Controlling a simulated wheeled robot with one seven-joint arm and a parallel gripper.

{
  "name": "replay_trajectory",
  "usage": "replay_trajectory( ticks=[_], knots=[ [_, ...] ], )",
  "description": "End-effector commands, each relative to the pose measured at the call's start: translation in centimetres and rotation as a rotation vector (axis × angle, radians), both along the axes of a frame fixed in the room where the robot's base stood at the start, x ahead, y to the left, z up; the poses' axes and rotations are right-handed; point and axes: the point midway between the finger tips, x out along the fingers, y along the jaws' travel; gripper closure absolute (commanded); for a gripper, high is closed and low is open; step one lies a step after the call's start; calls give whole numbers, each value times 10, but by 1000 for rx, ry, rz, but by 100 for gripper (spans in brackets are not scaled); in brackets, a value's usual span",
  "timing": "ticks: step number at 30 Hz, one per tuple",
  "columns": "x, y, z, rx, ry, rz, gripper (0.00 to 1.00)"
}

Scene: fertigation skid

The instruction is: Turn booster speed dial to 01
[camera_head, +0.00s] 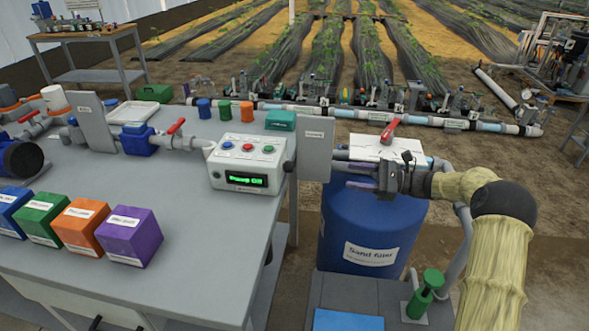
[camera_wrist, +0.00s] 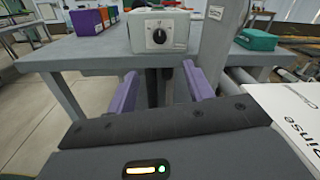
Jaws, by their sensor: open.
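The booster speed dial is a black round knob (camera_wrist: 159,36) on a pale side face of the control box, centred ahead in the wrist view. In the head view the knob (camera_head: 290,168) sticks out of the right side of the control box (camera_head: 231,183), seen edge-on. The box has several coloured buttons on top and a green display that seems to read "Pump Off". The dial's setting is too small to read. My gripper (camera_head: 350,177) is right of the box, apart from the knob. Its purple fingers (camera_wrist: 160,72) are open and empty, with the knob framed beyond them.
A grey upright plate (camera_head: 314,150) stands close between the box and my gripper; it is right of the knob in the wrist view (camera_wrist: 217,48). A blue tank (camera_head: 370,225) with a white top and red-handled valve is below my gripper. Coloured boxes (camera_head: 134,237) sit on the grey table.

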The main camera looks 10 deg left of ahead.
Motion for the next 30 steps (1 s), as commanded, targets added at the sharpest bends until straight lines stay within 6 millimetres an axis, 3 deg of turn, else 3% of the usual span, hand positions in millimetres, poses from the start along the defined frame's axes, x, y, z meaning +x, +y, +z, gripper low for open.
replay_trajectory(
  ticks=[5, 11, 30],
  knots=[
    [0, 3, 0, -2, -1, 2, 48],
    [-1, 23, -1, -4, -1, 3, 48],
    [-4, 136, -1, -4, -3, 6, 48]
  ],
)
